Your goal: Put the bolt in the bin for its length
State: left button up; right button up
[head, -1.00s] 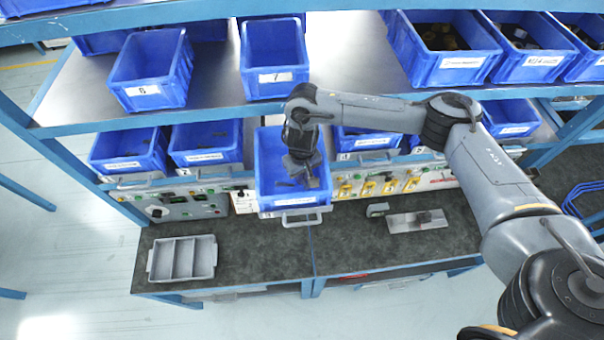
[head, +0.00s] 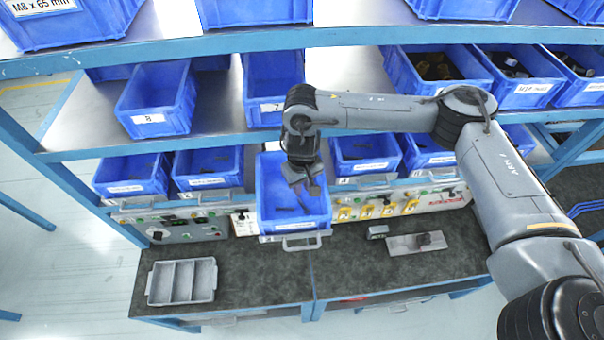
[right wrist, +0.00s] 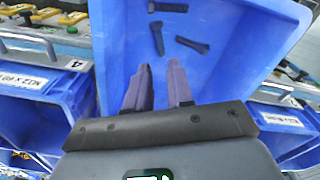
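My right gripper (head: 304,187) is over the pulled-out blue bin (head: 296,228) in the middle of the bench. In the right wrist view, its two fingers (right wrist: 161,84) are apart with nothing visible between them, and they point into the blue bin (right wrist: 238,82). Several dark bolts lie loose on the bin floor beyond the fingertips: one bolt at the top (right wrist: 168,7), one in the middle (right wrist: 157,38) and one at the right (right wrist: 192,46). My left gripper is not in view.
Other blue bins stand in the row beside it, such as one at the left (head: 208,182) and one at the right (head: 366,165). Blue bins marked 8 (head: 150,119) and 7 (head: 272,106) are on the shelf above. A grey divided tray (head: 181,282) lies on the bench's left.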

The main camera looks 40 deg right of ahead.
notch_tip(320, 180, up, 4)
jog(key=shift+r, duration=0.15)
jog(key=shift+s, duration=0.1)
dwell(0.5)
